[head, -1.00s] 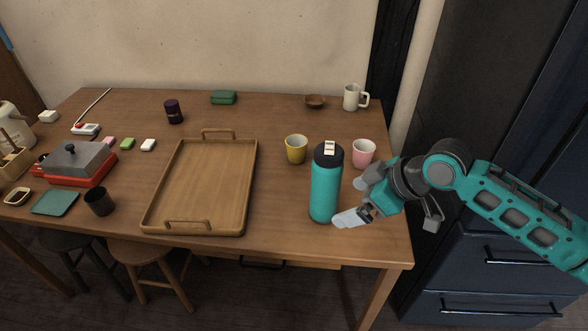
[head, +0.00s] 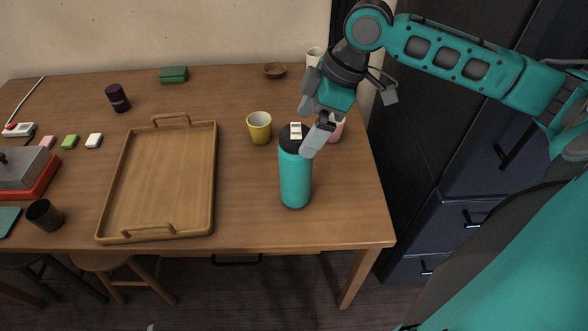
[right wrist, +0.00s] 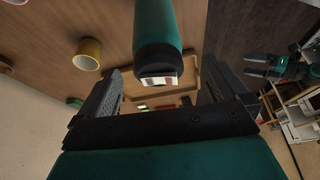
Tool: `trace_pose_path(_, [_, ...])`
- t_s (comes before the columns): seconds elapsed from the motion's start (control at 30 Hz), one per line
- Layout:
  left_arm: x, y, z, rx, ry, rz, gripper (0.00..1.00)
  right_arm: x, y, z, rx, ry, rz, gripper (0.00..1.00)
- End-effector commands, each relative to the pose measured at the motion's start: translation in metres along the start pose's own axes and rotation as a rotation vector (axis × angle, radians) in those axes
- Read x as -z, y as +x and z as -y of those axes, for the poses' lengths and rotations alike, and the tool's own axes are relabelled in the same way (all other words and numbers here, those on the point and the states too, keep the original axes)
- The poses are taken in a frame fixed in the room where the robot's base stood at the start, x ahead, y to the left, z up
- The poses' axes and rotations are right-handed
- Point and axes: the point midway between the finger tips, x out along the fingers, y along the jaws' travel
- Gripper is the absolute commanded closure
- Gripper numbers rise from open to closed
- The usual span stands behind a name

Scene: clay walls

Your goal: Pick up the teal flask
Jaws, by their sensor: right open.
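The teal flask (head: 296,180) stands upright near the table's front right, with a black lid and a pale mark on top. My right gripper (head: 311,126) is open above and just behind the flask, its fingers angled down toward the lid. One finger overlaps the lid's right edge in the head view. In the right wrist view, the flask (right wrist: 156,35) shows between the two spread fingers (right wrist: 160,92), lid toward the camera; I see no contact. A small dark pronged part, likely my left gripper (right wrist: 266,66), shows at the right of that view.
A yellow cup (head: 259,128) stands behind and left of the flask. A pink cup (head: 336,132) is partly hidden behind my right gripper. A wooden tray (head: 215,180) lies to the left. A white mug (head: 314,56) and brown bowl (head: 275,71) are farther back.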

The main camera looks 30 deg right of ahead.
Motion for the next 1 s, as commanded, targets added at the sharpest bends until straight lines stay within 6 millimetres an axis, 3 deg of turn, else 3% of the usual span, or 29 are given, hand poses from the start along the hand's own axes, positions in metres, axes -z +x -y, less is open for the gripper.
trace_pose_path(0.1, [-0.005, 0.001, 0.000, 0.000, -0.001, 0.005, 0.00, 0.000, 0.015, 0.000, 0.001, 0.001, -0.001, 0.00])
trace_pose_path(0.33, [-0.008, 0.001, -0.001, 0.000, -0.001, 0.009, 0.00, -0.001, 0.029, -0.001, 0.000, 0.002, -0.001, 0.00])
trace_pose_path(0.6, [-0.014, 0.005, -0.001, 0.000, -0.001, 0.009, 0.00, -0.004, 0.068, -0.003, 0.001, 0.002, -0.001, 0.00])
trace_pose_path(0.87, [-0.014, 0.005, -0.001, 0.000, -0.001, 0.009, 0.00, -0.003, 0.072, -0.003, -0.002, 0.000, 0.000, 0.00])
trace_pose_path(1.0, [-0.014, 0.005, -0.001, 0.000, -0.001, 0.009, 0.00, -0.003, 0.071, -0.003, -0.002, 0.001, 0.000, 0.12])
